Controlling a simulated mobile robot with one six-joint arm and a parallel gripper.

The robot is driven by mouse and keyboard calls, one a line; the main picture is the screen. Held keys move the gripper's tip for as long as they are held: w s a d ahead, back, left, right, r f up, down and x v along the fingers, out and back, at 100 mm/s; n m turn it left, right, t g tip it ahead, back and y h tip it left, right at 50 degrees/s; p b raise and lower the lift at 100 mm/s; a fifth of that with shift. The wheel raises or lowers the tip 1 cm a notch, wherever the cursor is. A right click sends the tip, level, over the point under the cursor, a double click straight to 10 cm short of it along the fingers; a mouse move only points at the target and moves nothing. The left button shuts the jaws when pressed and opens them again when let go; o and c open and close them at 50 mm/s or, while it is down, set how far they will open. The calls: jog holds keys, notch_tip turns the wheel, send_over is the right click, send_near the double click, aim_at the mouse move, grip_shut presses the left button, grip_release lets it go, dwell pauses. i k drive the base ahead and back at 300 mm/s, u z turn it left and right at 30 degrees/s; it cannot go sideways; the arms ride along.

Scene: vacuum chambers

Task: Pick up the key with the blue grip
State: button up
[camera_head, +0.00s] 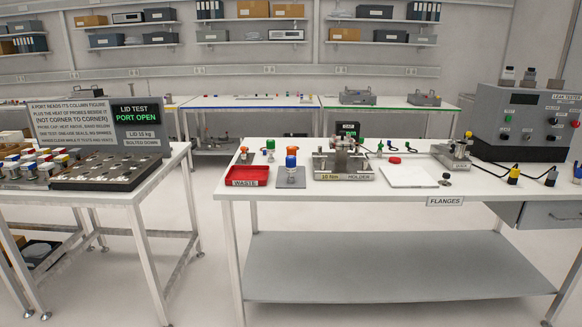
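I cannot make out for certain which thing is the key with the blue grip. A small upright piece with a blue part (291,162) and an orange top stands on a grey plate (292,184) on the flanges table. Another small piece with a blue top (577,170) stands at the right edge of the picture, partly cut off. Small pieces with caps of several colours (30,160) stand in rows on the left table, too small to tell apart. My gripper is not in view.
The flanges table (480,183) also bears a red waste tray (247,183), a metal holder (343,177), a white pad (408,184) and a leak tester (525,125). The left table (150,182) carries a dark perforated block (105,175). Bare floor (208,250) separates the two tables.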

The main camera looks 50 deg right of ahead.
aim_at(290, 161)
jog(key=i, duration=0.95)
jog(key=u, duration=0.05)
